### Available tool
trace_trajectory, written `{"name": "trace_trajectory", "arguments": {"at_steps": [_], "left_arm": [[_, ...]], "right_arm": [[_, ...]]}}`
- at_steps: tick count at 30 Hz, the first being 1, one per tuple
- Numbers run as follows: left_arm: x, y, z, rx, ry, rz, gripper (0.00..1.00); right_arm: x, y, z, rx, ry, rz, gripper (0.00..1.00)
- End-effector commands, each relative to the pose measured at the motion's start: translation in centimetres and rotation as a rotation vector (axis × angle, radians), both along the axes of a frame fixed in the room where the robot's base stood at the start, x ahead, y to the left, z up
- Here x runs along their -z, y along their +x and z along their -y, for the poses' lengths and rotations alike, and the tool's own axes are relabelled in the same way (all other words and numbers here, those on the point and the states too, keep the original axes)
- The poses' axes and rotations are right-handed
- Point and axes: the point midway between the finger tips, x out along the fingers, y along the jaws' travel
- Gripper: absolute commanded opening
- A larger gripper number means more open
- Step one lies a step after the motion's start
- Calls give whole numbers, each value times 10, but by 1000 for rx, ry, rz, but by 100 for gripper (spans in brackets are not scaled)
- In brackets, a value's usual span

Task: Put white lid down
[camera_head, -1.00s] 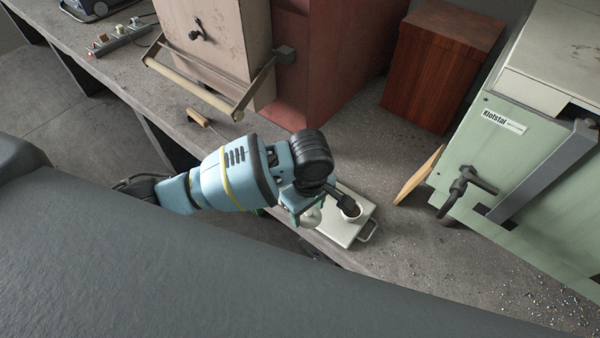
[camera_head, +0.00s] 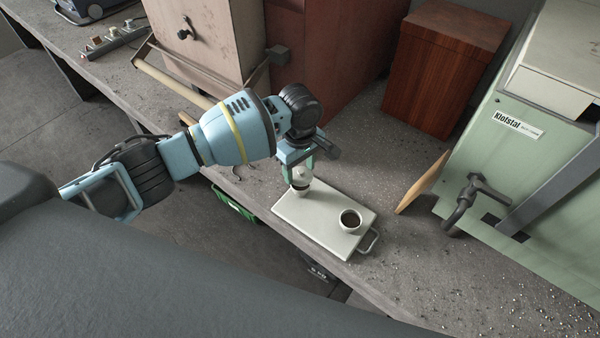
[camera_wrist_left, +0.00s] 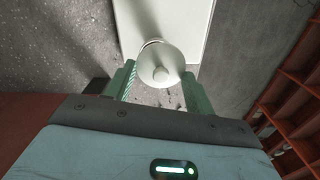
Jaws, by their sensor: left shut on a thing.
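The white lid (camera_head: 301,180), rounded with a small knob, is held at the tip of my left gripper (camera_head: 300,170). In the left wrist view the lid (camera_wrist_left: 160,65) shows as a pale disc with its knob between the two green fingers of the left gripper (camera_wrist_left: 160,88). The left gripper is shut on it. The lid appears over the left end of a white tray (camera_head: 322,228); whether it touches the tray I cannot tell. A white cup (camera_head: 350,223) with dark contents stands uncovered near the tray's right end. My right gripper is not in view.
A wooden board (camera_head: 422,182) leans against the green machine (camera_head: 520,165) right of the tray. A reddish-brown box (camera_head: 440,70) and a pale cabinet (camera_head: 205,40) stand behind. Concrete bench is clear between tray and boxes. A green crate (camera_head: 232,203) sits below the bench's front edge.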

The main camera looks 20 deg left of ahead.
Motion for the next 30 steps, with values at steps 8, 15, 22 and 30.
{"name": "trace_trajectory", "arguments": {"at_steps": [8, 15, 22, 30], "left_arm": [[28, 6, -3, 0, 1, -3, 33], [35, 7, -3, -1, 0, 2, 33], [38, 7, -3, 0, -1, 1, 33], [39, 7, -3, 0, 0, 1, 76]], "right_arm": [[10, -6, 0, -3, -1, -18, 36], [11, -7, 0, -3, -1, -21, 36], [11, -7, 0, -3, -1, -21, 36], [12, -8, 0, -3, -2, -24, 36]]}}
